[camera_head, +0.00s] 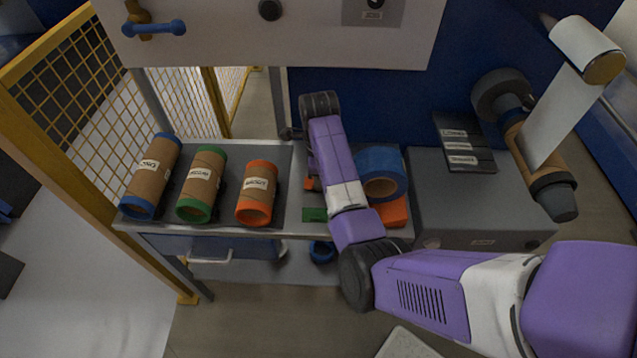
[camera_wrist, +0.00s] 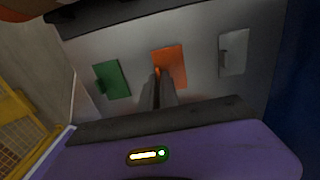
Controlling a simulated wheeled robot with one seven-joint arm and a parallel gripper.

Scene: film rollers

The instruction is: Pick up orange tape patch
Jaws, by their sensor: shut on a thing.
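The orange tape patch (camera_wrist: 172,62) is a flat orange rectangle in the middle of the wrist view, against a grey surface. My gripper (camera_wrist: 160,75) has its narrow dark fingers together at the patch's lower left edge and is shut on it. I cannot tell whether the patch is clear of the surface. A green patch (camera_wrist: 112,80) lies to its left and a grey patch (camera_wrist: 233,52) to its right. In the head view a small orange piece (camera_head: 311,184) and a green patch (camera_head: 314,214) show beside my arm, which hides my fingertips.
A yellow mesh fence (camera_head: 85,85) bounds the left.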

